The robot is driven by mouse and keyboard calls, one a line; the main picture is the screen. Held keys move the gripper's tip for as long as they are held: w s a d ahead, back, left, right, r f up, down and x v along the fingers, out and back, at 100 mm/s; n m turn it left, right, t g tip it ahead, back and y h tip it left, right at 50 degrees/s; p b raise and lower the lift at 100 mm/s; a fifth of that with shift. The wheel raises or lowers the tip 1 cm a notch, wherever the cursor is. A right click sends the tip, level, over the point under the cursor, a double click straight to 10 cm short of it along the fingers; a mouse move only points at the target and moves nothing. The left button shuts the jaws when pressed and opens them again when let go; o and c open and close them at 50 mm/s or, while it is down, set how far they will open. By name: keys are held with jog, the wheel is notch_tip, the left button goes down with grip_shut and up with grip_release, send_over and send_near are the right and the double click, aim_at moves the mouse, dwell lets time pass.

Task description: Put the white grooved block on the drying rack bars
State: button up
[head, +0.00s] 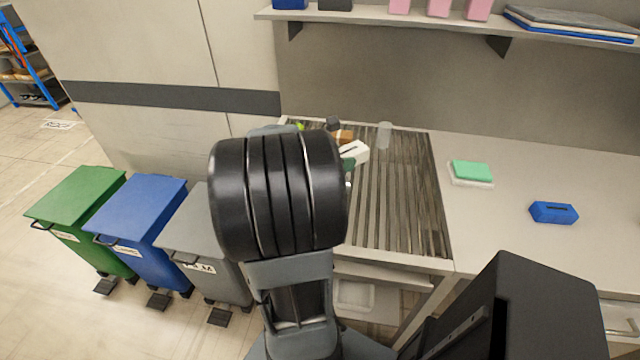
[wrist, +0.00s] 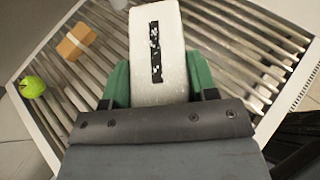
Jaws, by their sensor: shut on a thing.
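The white grooved block (wrist: 144,82) is pale and oblong, with a dark slot along its top. My gripper (wrist: 158,85) has green fingers on both sides of it and is shut on it. In the head view the block (head: 354,152) shows just right of my black arm joint, over the rack's far left part. The drying rack (head: 400,200) is a set of parallel metal bars in a pale frame. The bars show around the block in the wrist view. I cannot tell whether the block touches the bars. My arm hides much of the rack's left side.
A brown block (wrist: 76,41) and a green apple (wrist: 32,87) lie at the rack's left. A clear cup (head: 384,134) stands at the back. A green sponge (head: 471,171) and a blue slotted block (head: 553,212) are on the right counter. The rack's right bars are clear.

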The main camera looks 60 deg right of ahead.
jog(key=w+f, duration=0.2)
jog(key=w, duration=0.1)
jog(key=w+f, duration=0.3)
jog(key=w, duration=0.1)
jog(key=w+f, duration=0.3)
jog(key=w, duration=0.1)
jog(key=shift+w+a+f, duration=0.2)
jog(key=shift+w+a, duration=0.05)
jog(key=shift+a, duration=0.15)
jog(key=shift+w+f, duration=0.15)
jog(key=shift+f, duration=0.1)
jog(key=shift+w+f, duration=0.1)
jog(key=shift+f, duration=1.5)
jog(key=shift+f, duration=0.1)
jog(key=shift+f, duration=0.15)
jog(key=o, duration=1.2)
